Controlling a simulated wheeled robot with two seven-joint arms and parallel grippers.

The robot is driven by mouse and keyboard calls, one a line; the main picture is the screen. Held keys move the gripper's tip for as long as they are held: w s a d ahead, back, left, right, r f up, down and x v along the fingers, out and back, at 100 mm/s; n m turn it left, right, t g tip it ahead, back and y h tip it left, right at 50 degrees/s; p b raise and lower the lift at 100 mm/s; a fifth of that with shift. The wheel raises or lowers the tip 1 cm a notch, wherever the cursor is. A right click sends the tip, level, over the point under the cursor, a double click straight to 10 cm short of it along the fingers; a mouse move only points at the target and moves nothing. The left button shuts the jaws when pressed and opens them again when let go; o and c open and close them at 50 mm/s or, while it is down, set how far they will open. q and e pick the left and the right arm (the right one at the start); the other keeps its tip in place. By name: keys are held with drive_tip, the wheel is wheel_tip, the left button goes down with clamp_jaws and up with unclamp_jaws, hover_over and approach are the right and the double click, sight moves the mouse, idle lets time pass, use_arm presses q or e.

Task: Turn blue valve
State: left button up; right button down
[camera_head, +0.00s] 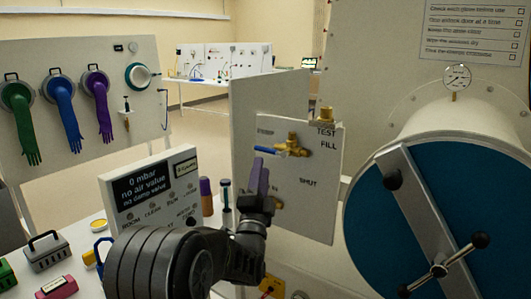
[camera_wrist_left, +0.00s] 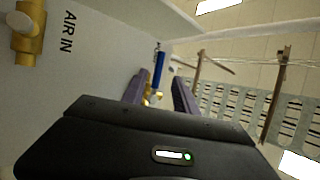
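The blue valve is a brass fitting (camera_head: 292,146) with a blue lever (camera_head: 266,150) pointing left, on a white panel (camera_head: 318,200) marked TEST, FILL and SHUT. My left gripper (camera_head: 258,170) is just below the lever in the head view, its purple fingers pointing up. In the left wrist view the gripper (camera_wrist_left: 160,82) is open, its fingers apart. The blue lever (camera_wrist_left: 159,68) shows in the gap between them, seemingly beyond the tips; I cannot tell whether they touch it. The gripper hides part of a lower brass fitting (camera_head: 278,203). My right gripper is out of view.
A grey plate (camera_head: 262,100) stands behind the panel. A display box (camera_head: 150,190) and bottles (camera_head: 206,197) stand to the left. A large round blue door (camera_head: 380,230) with a bar handle is at right. In the wrist view, a brass fitting (camera_wrist_left: 27,30) sits beside AIR IN.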

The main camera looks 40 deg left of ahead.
sight(265, 149)
use_arm(q)
drive_tip(key=p+x, duration=0.2)
drive_tip(key=x, duration=0.5)
drive_tip(key=shift+w+a+r, duration=0.15)
drive_tip(key=shift+w+a, duration=0.05)
drive_tip(key=shift+w, duration=0.15)
drive_tip(key=shift+c, duration=0.4)
clamp_jaws()
idle(1.0)
